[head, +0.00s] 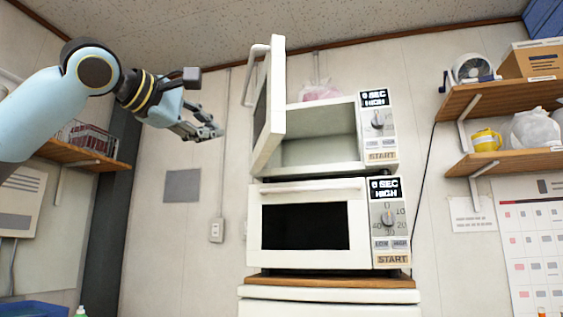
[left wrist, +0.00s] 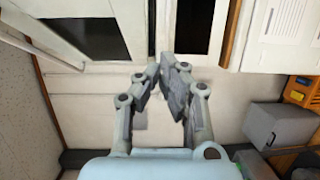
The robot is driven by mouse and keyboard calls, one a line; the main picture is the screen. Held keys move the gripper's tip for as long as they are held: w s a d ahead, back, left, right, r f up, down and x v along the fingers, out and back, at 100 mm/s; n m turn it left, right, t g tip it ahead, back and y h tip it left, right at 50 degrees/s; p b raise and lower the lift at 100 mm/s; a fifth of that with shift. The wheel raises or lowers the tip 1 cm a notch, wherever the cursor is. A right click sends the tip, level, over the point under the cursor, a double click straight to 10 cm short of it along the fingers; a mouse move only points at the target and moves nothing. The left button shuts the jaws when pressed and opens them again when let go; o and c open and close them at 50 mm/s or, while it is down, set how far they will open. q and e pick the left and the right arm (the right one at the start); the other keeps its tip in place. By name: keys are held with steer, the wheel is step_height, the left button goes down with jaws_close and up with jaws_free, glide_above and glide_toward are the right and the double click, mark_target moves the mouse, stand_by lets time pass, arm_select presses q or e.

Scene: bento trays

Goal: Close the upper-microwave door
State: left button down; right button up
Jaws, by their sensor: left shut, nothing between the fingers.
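The upper microwave (head: 380,128) is white and stands on the lower microwave. Its door (head: 271,105) is swung wide open toward me, hinged at the left, with a white handle (head: 251,75) on its outer side. The cavity (head: 322,137) looks empty. My left gripper (head: 217,132) is shut and empty, in the air to the left of the open door and apart from it. In the left wrist view the gripper (left wrist: 165,75) points toward the microwaves, and the upper door (left wrist: 85,30) shows at the top left. My right gripper is not in view.
The lower microwave (head: 257,228) is shut and stands on a wooden board (head: 330,282) over a white cabinet (head: 330,297). Shelves (head: 500,97) with a fan and a box are at right. A wire-basket shelf (head: 80,152) is at left. Bare wall lies behind my gripper.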

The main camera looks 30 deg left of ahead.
arm_select(q)
step_height(320, 180, up, 2)
steer(key=s+r, duration=0.1)
steer(key=s, duration=0.1)
steer(key=p, duration=0.8)
glide_toward(265, 139)
steer(key=w, duration=0.4)
steer(key=shift+w+d+f+t+y, duration=0.15)
steer(key=shift+w+d+t+y, duration=0.05)
steer(key=shift+w+t+y, duration=0.1)
steer(key=shift+w+f+p, duration=0.1)
steer(key=shift+w+p, duration=0.05)
steer(key=shift+p, duration=0.15)
